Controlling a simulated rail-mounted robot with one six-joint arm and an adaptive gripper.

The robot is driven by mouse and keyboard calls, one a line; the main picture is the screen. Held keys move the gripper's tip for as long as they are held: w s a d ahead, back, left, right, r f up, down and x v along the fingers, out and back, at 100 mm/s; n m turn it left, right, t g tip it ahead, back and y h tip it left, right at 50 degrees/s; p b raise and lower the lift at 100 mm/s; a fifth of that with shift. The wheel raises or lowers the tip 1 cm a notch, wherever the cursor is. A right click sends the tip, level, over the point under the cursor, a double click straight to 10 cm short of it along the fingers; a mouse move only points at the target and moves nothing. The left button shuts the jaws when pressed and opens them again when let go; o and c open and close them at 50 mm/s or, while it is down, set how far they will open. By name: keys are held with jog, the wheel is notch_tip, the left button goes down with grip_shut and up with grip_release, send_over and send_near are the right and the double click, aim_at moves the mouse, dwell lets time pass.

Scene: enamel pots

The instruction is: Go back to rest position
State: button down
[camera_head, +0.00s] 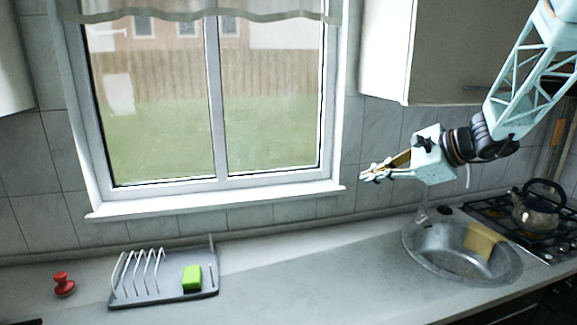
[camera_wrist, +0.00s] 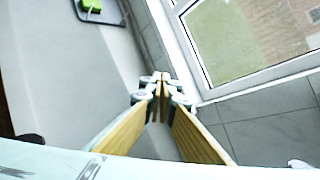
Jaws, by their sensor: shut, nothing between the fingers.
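My gripper (camera_head: 366,176) is in the air in front of the tiled wall, right of the window and above the counter. It points left in the head view. In the wrist view its two fingers (camera_wrist: 162,85) meet at the tips, shut with nothing between them. The arm reaches in from the upper right.
Below stands a round metal sink (camera_head: 420,262) with a yellow cloth (camera_head: 484,241) on its rim. A kettle (camera_head: 536,212) sits on the stove at right. A dish rack (camera_head: 135,298) with a green sponge (camera_head: 192,278) and a red object (camera_head: 64,285) are left. The middle counter (camera_head: 320,275) is clear.

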jog(key=s+a+r+n+g+h, duration=0.1)
jog(key=s+a+n, duration=0.25)
jog(key=s, duration=0.65)
jog(key=s+a+r+n+g+h, duration=0.1)
jog(key=s+a+n+g, duration=0.2)
jog(key=s, duration=0.6)
jog(key=s+a+r+n, duration=0.25)
jog(key=s+a, duration=0.25)
jog(key=s, duration=0.5)
jog(key=s+d+f+n+h, duration=0.1)
jog(key=s+d+n+h, duration=0.1)
jog(key=s, duration=0.6)
jog(key=s+d+f+n+h, duration=0.1)
jog(key=s+d+n+h, duration=0.1)
jog(key=s, duration=0.6)
jog(key=s+d+f+n+h, duration=0.2)
jog(key=s+d+n, duration=0.2)
jog(key=s, duration=0.5)
jog(key=shift+d+n, duration=0.25)
jog(key=shift+n, duration=0.65)
